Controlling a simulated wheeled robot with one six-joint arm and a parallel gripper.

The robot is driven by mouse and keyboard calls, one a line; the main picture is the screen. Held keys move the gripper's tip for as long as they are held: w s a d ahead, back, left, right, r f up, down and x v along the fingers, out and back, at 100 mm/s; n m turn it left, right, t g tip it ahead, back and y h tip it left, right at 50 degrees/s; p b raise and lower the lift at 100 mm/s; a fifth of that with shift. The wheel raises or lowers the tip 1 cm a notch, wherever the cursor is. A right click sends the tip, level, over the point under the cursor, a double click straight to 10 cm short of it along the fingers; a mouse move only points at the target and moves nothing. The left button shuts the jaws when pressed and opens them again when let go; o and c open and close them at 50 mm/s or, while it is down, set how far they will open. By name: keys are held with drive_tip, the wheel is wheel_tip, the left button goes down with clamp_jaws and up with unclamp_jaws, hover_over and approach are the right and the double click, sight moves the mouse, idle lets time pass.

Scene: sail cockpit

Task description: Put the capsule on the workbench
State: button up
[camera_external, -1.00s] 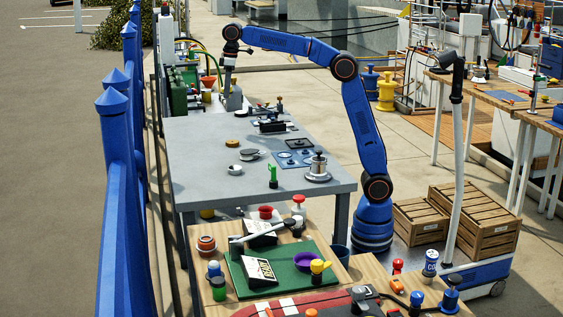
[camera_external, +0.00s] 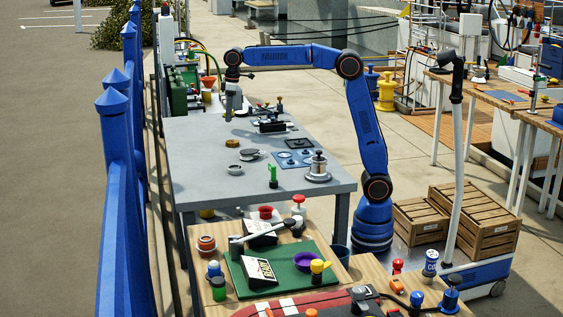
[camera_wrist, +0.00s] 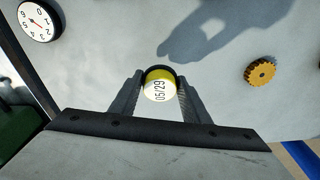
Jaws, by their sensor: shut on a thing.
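A brass gear (camera_wrist: 260,72) lies right of the gripper and a round dial (camera_wrist: 39,21) lies at upper left. A black clamp-like device (camera_external: 271,126) and blue plates (camera_external: 295,158) are on the workbench. Its front left is clear. A green can (camera_external: 177,95) stands beyond it.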

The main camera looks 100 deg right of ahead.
drive_tip(key=shift+f, duration=1.95)
drive_tip(key=shift+f, duration=0.1)
drive_tip(key=o, duration=1)
drive_tip(key=shift+o, duration=0.2)
drive_tip(key=r, duration=0.4)
drive_tip(key=s+r, duration=0.1)
drive_tip(key=r, duration=0.7)
drive_tip(key=shift+s+a, duration=0.1)
drive_tip(key=shift+s, duration=0.1)
drive_tip(key=shift+r, duration=0.1)
